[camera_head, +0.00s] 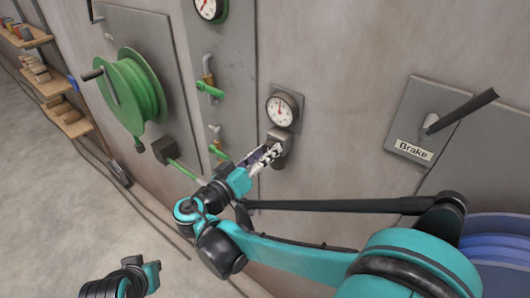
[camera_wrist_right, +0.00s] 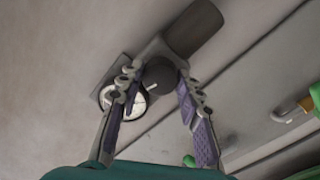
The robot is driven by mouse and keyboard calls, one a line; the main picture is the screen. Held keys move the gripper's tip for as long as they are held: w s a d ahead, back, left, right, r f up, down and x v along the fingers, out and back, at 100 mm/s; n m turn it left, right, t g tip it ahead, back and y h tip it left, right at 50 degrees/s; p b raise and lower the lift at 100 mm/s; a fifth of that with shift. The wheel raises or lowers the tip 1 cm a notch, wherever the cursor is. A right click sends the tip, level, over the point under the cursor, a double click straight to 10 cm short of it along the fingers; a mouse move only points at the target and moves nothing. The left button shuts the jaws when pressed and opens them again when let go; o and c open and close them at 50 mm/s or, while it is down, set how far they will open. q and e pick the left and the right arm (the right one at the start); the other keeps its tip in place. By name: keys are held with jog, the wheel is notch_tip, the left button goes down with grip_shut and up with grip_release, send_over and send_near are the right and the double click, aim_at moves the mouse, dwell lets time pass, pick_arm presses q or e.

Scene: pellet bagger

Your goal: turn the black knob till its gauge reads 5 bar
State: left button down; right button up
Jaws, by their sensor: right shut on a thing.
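The black knob (camera_wrist_right: 160,75) sits on a grey regulator body below its gauge. My right gripper (camera_head: 268,155) is at the knob, with one finger on each side of it, shut on it. In the right wrist view the two fingers (camera_wrist_right: 158,84) flank the knob. The gauge (camera_head: 282,108) is a round white dial with a dark rim; its needle points roughly upward, but the numbers are too small to read. In the right wrist view the gauge (camera_wrist_right: 124,102) is partly hidden by a finger.
Right of the knob is a lever panel labelled Brake (camera_head: 412,150). On the left are a green hose reel (camera_head: 130,92), green-handled valves (camera_head: 208,90) and another gauge (camera_head: 208,8). Shelves (camera_head: 68,120) stand far left. The wall between knob and Brake panel is bare.

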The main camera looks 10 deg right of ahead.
jog(key=o, duration=1.1)
jog(key=shift+w+r, duration=0.1)
jog(key=shift+o, duration=0.3)
jog(key=shift+d, duration=0.15)
jog(key=v, duration=0.7)
